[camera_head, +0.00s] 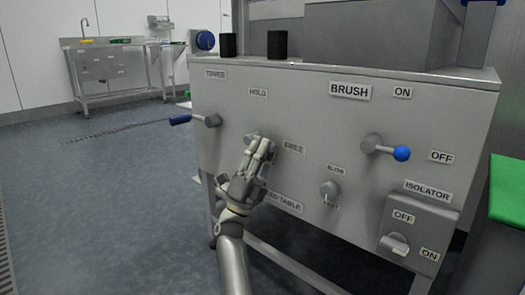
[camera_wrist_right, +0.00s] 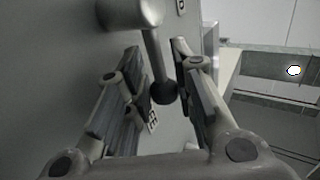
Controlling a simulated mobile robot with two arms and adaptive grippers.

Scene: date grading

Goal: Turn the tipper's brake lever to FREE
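The grey panel (camera_head: 330,112) carries a HOLD label (camera_head: 258,92) and, lower right of it, a FREE label (camera_head: 294,148). A lever hub (camera_head: 250,138) sits between them, partly hidden by my right gripper (camera_head: 262,146). In the right wrist view, a lever with a grey shaft (camera_wrist_right: 154,50) and a dark ball knob (camera_wrist_right: 163,93) comes down from a round hub (camera_wrist_right: 130,12). The knob lies between the spread fingers of my right gripper (camera_wrist_right: 160,85), with gaps visible beside it. The lever's direction is hidden in the head view. My left gripper is out of view.
A blue-handled lever (camera_head: 181,119) sticks out left below the TIPPER label (camera_head: 215,74). Open floor (camera_head: 100,200) lies left.

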